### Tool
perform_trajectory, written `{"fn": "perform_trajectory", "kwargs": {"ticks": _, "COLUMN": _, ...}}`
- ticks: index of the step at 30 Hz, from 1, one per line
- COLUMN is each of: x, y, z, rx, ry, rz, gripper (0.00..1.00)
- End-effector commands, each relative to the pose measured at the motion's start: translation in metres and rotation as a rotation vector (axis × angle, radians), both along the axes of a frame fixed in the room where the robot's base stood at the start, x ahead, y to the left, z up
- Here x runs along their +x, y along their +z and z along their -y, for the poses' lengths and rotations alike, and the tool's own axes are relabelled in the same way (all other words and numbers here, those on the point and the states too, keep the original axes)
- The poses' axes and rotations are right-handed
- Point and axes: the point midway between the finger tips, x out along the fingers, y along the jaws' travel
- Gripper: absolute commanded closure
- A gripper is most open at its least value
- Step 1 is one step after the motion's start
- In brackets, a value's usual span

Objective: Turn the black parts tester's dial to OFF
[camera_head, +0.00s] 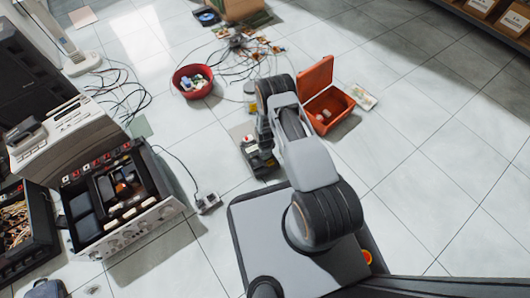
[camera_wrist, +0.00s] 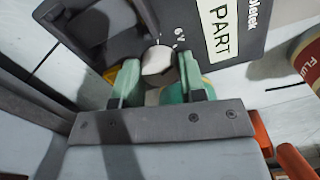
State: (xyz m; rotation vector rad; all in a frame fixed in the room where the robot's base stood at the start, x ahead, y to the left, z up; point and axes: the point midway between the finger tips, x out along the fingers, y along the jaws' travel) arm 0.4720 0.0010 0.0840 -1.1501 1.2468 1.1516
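The black parts tester (camera_wrist: 245,15) fills the top of the wrist view, with a white label reading "PART" and a "6V" mark. Its pale round dial (camera_wrist: 157,60) sits left of that mark; I cannot make out its pointer or an OFF mark. My gripper (camera_wrist: 160,78) has green fingertips on either side of the dial, with a small gap showing at the right finger. The fingers look open, the dial at or just beyond their tips. In the head view the tester (camera_head: 259,160) lies on the floor, partly hidden by my arm, and the fingertips are hidden.
An open orange box (camera_head: 329,104) lies right of my arm. A red bowl (camera_head: 193,82) with small parts and tangled cables lie beyond. A can marked "FLU" (camera_wrist: 312,62) is near the tester. Floor at right is clear.

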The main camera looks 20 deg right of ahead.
Motion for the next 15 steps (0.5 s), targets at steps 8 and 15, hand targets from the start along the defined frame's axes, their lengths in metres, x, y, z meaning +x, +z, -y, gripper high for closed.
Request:
{"fn": "perform_trajectory", "kwargs": {"ticks": 8, "x": 0.0011, "y": 0.0004, "z": 0.0021, "rx": 0.0, "ry": -0.001, "rz": 0.003, "gripper": 0.86}}
{"fn": "perform_trajectory", "kwargs": {"ticks": 15, "x": 0.0016, "y": 0.0005, "z": 0.0005, "rx": 0.0, "ry": 0.007, "rz": 0.004, "gripper": 0.86}}
